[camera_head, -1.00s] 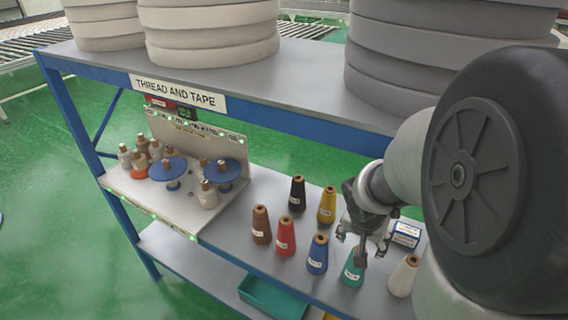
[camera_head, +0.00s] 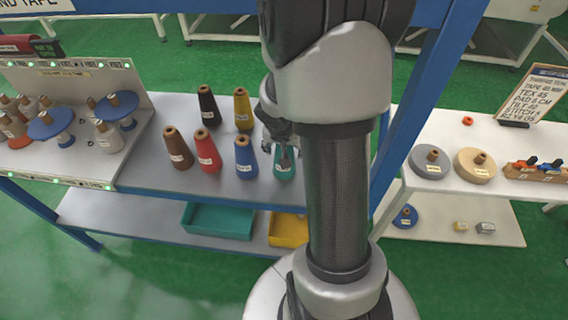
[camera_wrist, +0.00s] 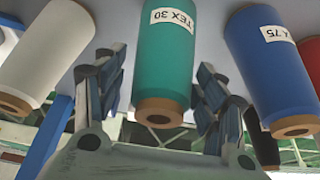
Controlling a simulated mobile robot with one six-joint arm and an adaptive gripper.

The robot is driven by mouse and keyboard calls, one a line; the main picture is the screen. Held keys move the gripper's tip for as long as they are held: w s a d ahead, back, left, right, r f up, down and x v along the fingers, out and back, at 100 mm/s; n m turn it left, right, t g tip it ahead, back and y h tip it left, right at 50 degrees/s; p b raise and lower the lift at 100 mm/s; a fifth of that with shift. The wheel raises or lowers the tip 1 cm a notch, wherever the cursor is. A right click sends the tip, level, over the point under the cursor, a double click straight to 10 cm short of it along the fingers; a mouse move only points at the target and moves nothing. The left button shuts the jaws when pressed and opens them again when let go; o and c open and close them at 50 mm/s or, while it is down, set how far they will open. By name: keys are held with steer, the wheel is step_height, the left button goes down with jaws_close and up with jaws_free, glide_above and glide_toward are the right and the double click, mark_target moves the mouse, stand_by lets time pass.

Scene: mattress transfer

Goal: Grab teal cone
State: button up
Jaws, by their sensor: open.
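The teal cone (camera_head: 284,172) stands on the grey shelf, right of the blue cone, partly hidden by my gripper (camera_head: 281,152) and arm. In the wrist view the teal cone (camera_wrist: 166,55), labelled TEX 30, lies between the two open fingers of my gripper (camera_wrist: 160,92), one on each side with gaps. The fingers are not closed on it.
The blue cone (camera_wrist: 262,65) and the white cone (camera_wrist: 48,55) flank the teal one closely. Red (camera_head: 207,150), brown (camera_head: 178,148), black (camera_head: 208,105) and yellow (camera_head: 242,109) cones stand to the left. A blue post (camera_head: 411,110) rises right of my arm.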

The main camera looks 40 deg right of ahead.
steer(key=shift+d+f, duration=0.1)
steer(key=shift+f, duration=0.15)
steer(key=shift+c, duration=0.4)
steer(key=c, duration=1.3)
steer(key=shift+o, duration=0.2)
